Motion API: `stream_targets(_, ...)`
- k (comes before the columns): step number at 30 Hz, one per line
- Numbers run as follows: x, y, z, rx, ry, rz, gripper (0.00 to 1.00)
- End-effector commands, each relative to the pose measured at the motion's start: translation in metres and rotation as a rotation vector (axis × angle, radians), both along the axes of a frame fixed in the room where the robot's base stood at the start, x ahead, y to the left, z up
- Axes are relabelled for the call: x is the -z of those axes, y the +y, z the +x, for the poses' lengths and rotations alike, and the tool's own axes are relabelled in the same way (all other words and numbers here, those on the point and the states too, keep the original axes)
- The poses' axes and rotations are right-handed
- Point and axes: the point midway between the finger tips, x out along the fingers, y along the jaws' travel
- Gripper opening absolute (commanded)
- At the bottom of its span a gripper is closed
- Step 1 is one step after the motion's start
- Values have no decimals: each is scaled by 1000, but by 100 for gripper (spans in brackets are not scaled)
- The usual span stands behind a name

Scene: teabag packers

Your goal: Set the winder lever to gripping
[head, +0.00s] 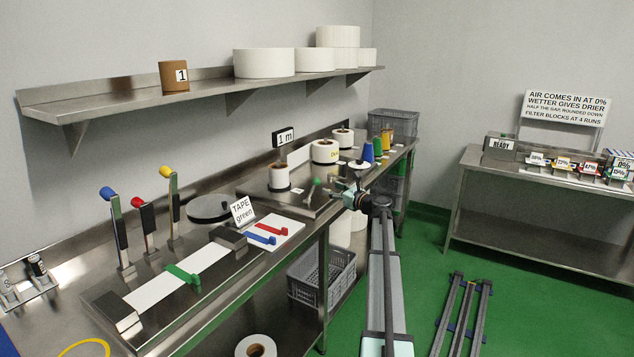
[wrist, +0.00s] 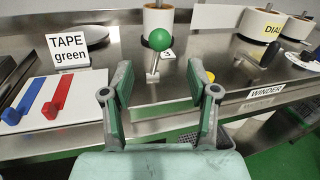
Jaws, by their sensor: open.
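A lever with a green ball knob (wrist: 159,40) stands upright on the steel bench in the wrist view, on a short metal stem. Its green knob (head: 316,182) also shows in the head view, left of my gripper (head: 347,181). In the wrist view my gripper (wrist: 160,76) is open and empty, with the lever ahead between its two fingers and apart from both. The WINDER label (wrist: 265,92) is on the bench's front edge, right of my gripper. No label naming the lever's positions is readable.
A white paper roll (wrist: 157,22) stands behind the lever. A black handle (wrist: 268,54) and a yellow knob (wrist: 210,76) are to the right. The TAPE green sign (wrist: 70,52) and a white board (wrist: 48,98) with blue and red pieces are to the left.

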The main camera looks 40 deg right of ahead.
Motion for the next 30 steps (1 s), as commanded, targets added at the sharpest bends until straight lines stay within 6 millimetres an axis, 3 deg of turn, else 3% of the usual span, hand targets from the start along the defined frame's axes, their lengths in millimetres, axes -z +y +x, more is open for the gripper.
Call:
stream_targets(1,-2,1,14,-3,0,0,59)
stream_targets(6,-2,4,47,-3,0,0,59)
stream_targets(12,-2,8,75,-2,-1,0,59)
stream_targets(18,-1,10,89,-1,0,0,59)
stream_targets(28,0,11,91,0,0,-1,59)
stream_targets(29,0,11,91,0,0,-1,52)
stream_targets(30,0,11,91,-1,0,-1,38)
